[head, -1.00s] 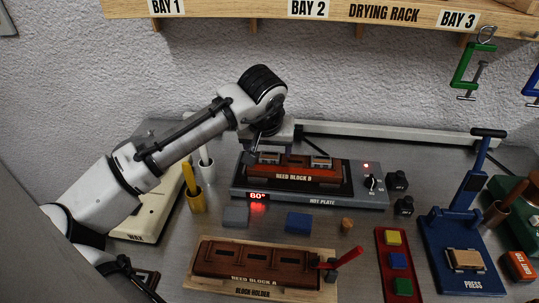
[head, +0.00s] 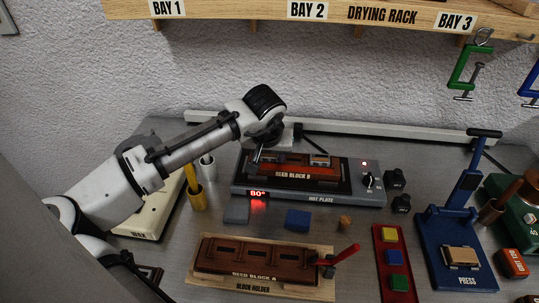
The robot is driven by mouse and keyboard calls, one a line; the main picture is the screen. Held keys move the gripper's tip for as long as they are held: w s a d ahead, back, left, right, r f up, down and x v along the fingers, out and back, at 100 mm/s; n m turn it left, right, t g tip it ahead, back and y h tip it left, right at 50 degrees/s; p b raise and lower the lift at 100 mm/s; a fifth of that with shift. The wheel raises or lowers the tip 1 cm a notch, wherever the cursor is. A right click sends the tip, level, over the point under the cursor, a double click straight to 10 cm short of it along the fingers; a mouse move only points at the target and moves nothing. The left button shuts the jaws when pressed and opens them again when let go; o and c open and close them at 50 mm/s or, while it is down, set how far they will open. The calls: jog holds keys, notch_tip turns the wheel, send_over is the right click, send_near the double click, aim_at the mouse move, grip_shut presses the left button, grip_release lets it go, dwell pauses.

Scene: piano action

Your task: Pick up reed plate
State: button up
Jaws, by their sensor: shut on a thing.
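My gripper (head: 257,161) is at the left end of the dark red reed block B (head: 300,179), which sits on the grey hot plate (head: 345,199) in the head view. It is shut on a reed plate there, mostly hidden by the gripper and wrist. I cannot tell whether this plate is clear of the block. A second pale metal reed plate (head: 320,160) lies on the right part of the block.
Reed block A (head: 235,262) lies in the wooden block holder (head: 310,290) in front, with a red-handled tool at its right. A yellow-handled tool stands in a cup (head: 197,203) at left. The blue press (head: 455,280) is at right; the drying rack (head: 385,16) is above.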

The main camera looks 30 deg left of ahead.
jog(key=shift+a+f, duration=0.1)
jog(key=shift+f, duration=0.05)
jog(key=shift+c, duration=0.7)
